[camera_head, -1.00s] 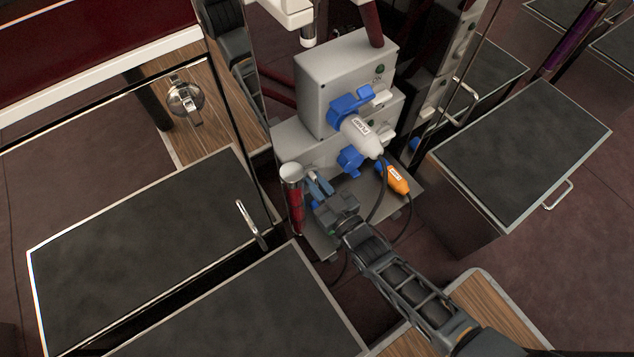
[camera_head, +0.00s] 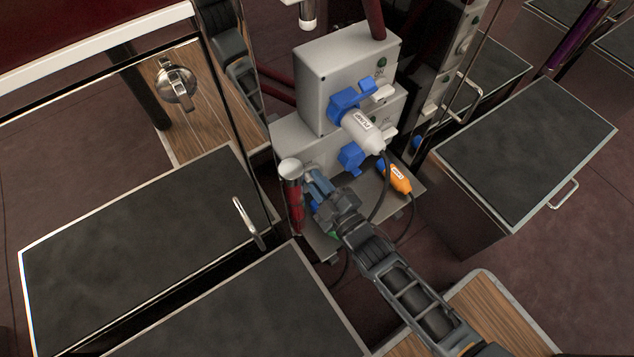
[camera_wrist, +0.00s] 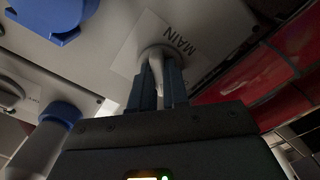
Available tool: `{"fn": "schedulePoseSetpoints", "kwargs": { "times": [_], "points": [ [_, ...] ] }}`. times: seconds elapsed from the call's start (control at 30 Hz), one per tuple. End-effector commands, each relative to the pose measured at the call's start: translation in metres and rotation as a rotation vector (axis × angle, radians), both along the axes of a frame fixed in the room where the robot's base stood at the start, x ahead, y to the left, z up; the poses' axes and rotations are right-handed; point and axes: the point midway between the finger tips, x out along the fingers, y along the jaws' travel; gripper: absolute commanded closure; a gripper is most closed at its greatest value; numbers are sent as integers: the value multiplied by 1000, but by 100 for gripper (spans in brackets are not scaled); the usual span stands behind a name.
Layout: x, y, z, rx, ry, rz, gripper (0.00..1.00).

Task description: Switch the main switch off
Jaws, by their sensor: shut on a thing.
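The main switch (camera_wrist: 163,68) is a pale grey knob on a round base, beside a plate marked "MAIN" in the wrist view. My gripper (camera_wrist: 161,88) has its two blue-grey fingers on either side of the knob and is shut on it. In the head view my gripper (camera_head: 314,180) reaches the lower part of the grey socket boxes (camera_head: 345,82), just right of a red post with a round pale top. The main switch cannot be made out in the head view.
A white plug (camera_head: 362,133) sits in a blue socket above my gripper, with a dark cable hanging down. An orange plug (camera_head: 399,179) is to the right. Dark-topped cabinets (camera_head: 145,240) stand left and right. The red post (camera_head: 294,205) is close beside my gripper.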

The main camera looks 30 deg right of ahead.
Motion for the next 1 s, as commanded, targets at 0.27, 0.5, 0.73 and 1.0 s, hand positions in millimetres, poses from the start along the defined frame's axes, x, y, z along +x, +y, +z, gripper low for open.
{"fn": "schedulePoseSetpoints", "kwargs": {
  "times": [0.27,0.5,0.73,1.0],
  "points": [
    [-1,0,-3,-261,1,-1,100],
    [-1,0,-3,-469,3,0,100],
    [-1,0,-2,-621,2,0,100],
    [-1,1,-1,-719,2,1,100]
  ]
}}
